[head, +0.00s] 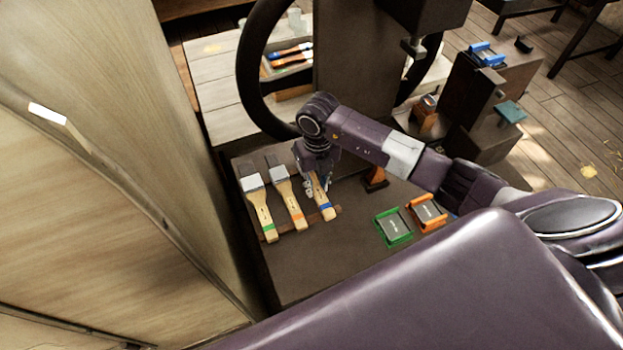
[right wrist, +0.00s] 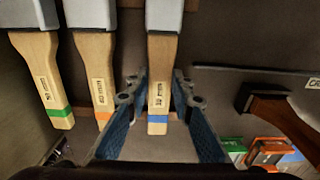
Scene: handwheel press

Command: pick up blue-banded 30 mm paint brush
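The blue-banded brush (head: 325,207) has a pale wooden handle with a label and a blue band near its end. It lies on the dark bench, the rightmost of three brushes. My right gripper (head: 318,184) is over its handle and hides its upper part in the head view. In the right wrist view the blue-banded brush (right wrist: 160,75) runs between the two spread fingers of my right gripper (right wrist: 158,88), with a gap on each side. The gripper is open and holds nothing. My left gripper is not in view.
An orange-banded brush (head: 288,195) and a green-banded brush (head: 259,208) lie to the left. Green (head: 394,227) and orange (head: 427,213) trays sit to the right. A large handwheel (head: 249,85) stands behind. A wooden panel (head: 110,130) stands at left.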

